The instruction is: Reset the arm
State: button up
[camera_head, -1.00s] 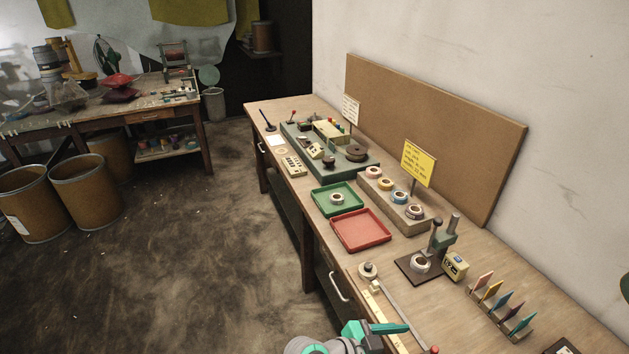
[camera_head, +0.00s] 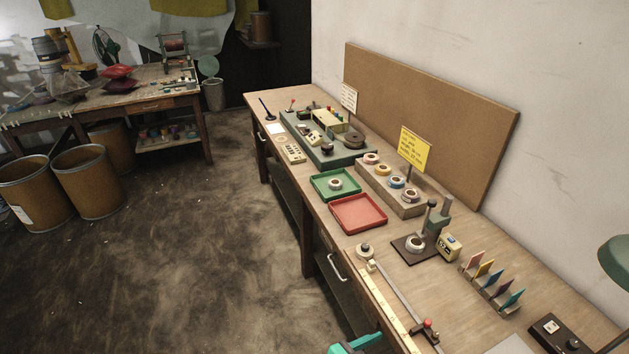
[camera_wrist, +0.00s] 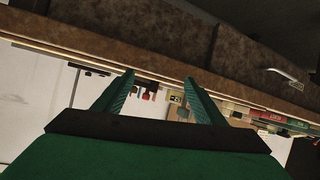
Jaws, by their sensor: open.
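My gripper shows in the wrist view (camera_wrist: 160,95) with its two green fingers apart and nothing between them. The wrist picture is tilted far over, with the bench edge running across it and bench items small beyond the fingers. In the head view only a green piece of my gripper (camera_head: 355,345) shows at the bottom edge, beside the bench front. The rest of my arm is out of the picture.
The long bench (camera_head: 430,290) holds a red tray (camera_head: 358,213), a green tray (camera_head: 330,193) with a tape roll (camera_head: 335,184), a press (camera_head: 437,220), a ruler (camera_head: 390,305) and a row of coloured cards (camera_head: 490,280). The floor (camera_head: 190,260) left of the bench is clear.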

jog(key=s+a+f+n+t+y, duration=0.5)
jog(key=s+a+f+n+y, duration=0.25)
jog(key=s+a, duration=0.35)
jog(key=s+a+r+n+t+y, duration=0.1)
jog(key=s+a+r, duration=0.2)
jog(key=s+r, duration=0.2)
jog(key=s+a+r+n+t+y, duration=0.1)
jog(key=s+a+r+t+y, duration=0.1)
jog(key=s+r, duration=0.3)
jog(key=s+a, duration=0.1)
jog(key=s, duration=0.3)
jog(key=shift+s+a+r, duration=0.2)
jog(key=shift+a+r, duration=0.05)
jog(key=shift+s+y, duration=0.1)
jog(key=shift+y, duration=0.15)
